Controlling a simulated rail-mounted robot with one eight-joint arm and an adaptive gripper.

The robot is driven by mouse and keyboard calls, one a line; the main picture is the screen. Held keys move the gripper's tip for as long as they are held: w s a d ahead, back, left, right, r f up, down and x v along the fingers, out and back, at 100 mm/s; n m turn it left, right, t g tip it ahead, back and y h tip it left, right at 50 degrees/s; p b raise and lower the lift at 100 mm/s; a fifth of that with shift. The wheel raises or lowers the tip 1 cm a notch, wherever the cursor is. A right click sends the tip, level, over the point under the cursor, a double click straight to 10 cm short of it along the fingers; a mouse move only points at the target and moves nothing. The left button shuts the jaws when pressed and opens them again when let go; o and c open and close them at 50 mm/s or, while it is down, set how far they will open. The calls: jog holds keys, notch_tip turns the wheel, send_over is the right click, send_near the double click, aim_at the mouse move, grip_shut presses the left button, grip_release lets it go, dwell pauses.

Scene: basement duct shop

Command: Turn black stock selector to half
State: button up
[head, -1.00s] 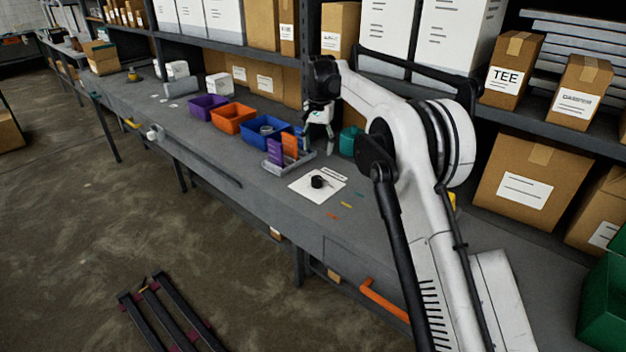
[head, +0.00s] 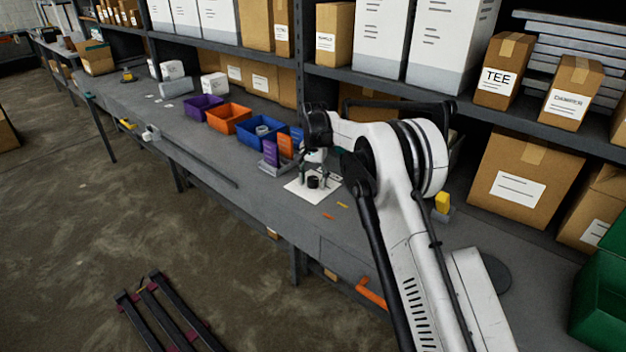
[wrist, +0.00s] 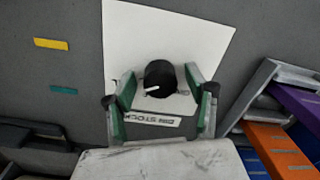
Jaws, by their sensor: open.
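The black stock selector (wrist: 161,80) is a round knob with a white pointer line, on a white plate (wrist: 170,30) with a printed label strip (wrist: 150,121). The pointer aims to the left and slightly down in the wrist view. In the head view the knob (head: 313,182) stands on the plate on the bench. My gripper (wrist: 160,85) is open, with one green-padded finger on each side of the knob. I cannot tell whether the pads touch it. In the head view my gripper (head: 314,180) is at the knob. Other plate markings are mostly hidden by the fingers.
A grey holder (wrist: 248,92) with purple and orange cards stands right beside the plate in the wrist view. Blue (head: 262,131), orange (head: 228,118) and purple (head: 201,107) bins stand farther left in the head view. Yellow (wrist: 51,44) and teal (wrist: 64,90) strips lie on the bench.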

jog(key=c, duration=1.1)
jog(key=shift+c, duration=0.2)
jog(key=shift+f+n+b, duration=0.1)
jog(key=shift+n+b, duration=0.3)
jog(key=shift+b, duration=0.05)
jog(key=shift+n+b, duration=0.55)
jog(key=shift+n, duration=0.05)
jog(key=n+b, duration=0.2)
jog(key=n, duration=0.1)
jog(key=n+b, duration=0.2)
jog(key=n, duration=0.4)
jog(key=shift+b, duration=0.4)
jog(key=shift+n, duration=0.5)
